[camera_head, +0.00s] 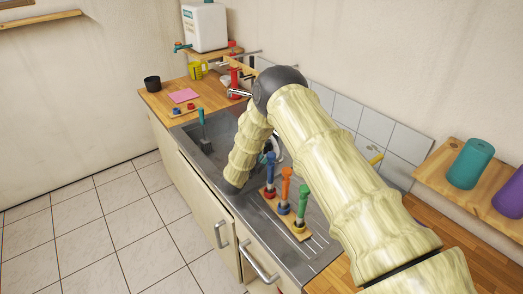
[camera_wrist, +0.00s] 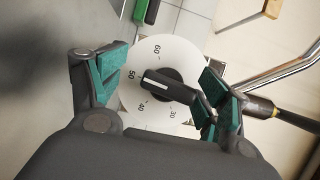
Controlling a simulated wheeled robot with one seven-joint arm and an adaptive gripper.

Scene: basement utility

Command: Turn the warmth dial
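The warmth dial is a white round plate (camera_wrist: 181,52) with a black knob (camera_wrist: 172,92) at its middle, in the wrist view. Its figures 60, 50, 40 and 30 show, and the knob's white line points close to 50. My gripper (camera_wrist: 160,92) is open, with one teal-padded finger left of the knob and the other right of it. A gap shows between the left finger and the knob. The right finger is close to the knob's right end; I cannot tell if they touch.
A rack (camera_head: 299,231) with blue, orange and green-handled tools stands on the steel drainboard. The sink (camera_head: 205,157) lies beyond. A wooden counter (camera_head: 152,102) carries a black cup (camera_head: 152,83) and pink pad (camera_head: 183,96). A shelf (camera_head: 452,188) with cylinders juts out at right.

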